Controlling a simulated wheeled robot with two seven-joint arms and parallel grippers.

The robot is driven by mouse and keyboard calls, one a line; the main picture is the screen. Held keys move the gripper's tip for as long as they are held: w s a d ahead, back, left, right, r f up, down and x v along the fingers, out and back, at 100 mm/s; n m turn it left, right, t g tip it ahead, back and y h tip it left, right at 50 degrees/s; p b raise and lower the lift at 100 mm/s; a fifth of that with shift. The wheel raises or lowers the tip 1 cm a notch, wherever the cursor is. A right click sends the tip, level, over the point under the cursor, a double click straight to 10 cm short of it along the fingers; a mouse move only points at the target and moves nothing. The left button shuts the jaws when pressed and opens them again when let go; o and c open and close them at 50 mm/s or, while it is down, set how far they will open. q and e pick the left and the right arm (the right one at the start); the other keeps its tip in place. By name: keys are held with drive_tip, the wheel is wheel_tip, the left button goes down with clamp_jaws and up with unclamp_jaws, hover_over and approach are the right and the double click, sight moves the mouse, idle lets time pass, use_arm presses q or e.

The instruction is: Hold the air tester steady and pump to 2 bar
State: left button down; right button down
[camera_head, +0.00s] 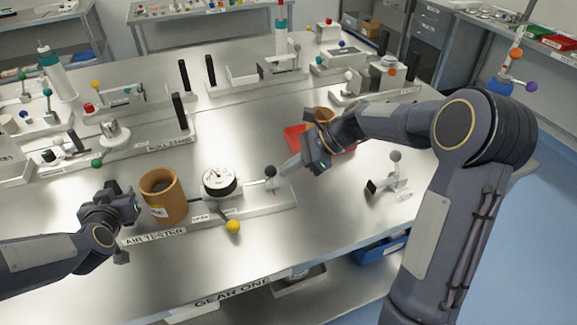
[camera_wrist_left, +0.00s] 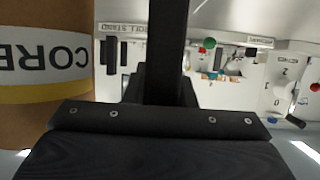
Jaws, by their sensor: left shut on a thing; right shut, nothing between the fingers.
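The air tester (camera_head: 262,213) is a pale base with a front label near the table's front edge. A brown core (camera_head: 165,203) stands at its left end, and its label shows upside down in the left wrist view (camera_wrist_left: 45,52). A round white gauge (camera_head: 220,181) sits mid-base; its reading is too small to tell. A yellow ball knob (camera_head: 233,226) is in front and a grey ball knob (camera_head: 270,171) near the right end. My left gripper (camera_head: 132,207) is shut at the tester's left end beside the core; the grip point is hidden.
A red tray (camera_head: 295,138) lies behind my right gripper. A small stand with a grey ball lever (camera_head: 394,172) is to the right. Other stations with knobs and black posts (camera_head: 180,111) fill the back. The table between them is clear.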

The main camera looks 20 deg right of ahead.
use_arm(q)
drive_tip(key=shift+s+f, duration=0.25)
drive_tip(key=shift+f, duration=0.4)
use_arm(e)
drive_tip(key=shift+a+f, duration=0.1)
drive_tip(key=shift+a, duration=1)
drive_tip(key=shift+s+d, duration=0.1)
drive_tip(key=shift+d, duration=0.4)
drive_tip(key=d, duration=0.2)
drive_tip(key=s+d, duration=0.1)
drive_tip(key=shift+f, duration=0.35)
drive_tip(key=v, duration=1)
use_arm(q)
drive_tip(key=shift+w+r, duration=0.1)
drive_tip(key=shift+r, duration=0.2)
use_arm(e)
drive_tip(key=shift+w+r, duration=0.15)
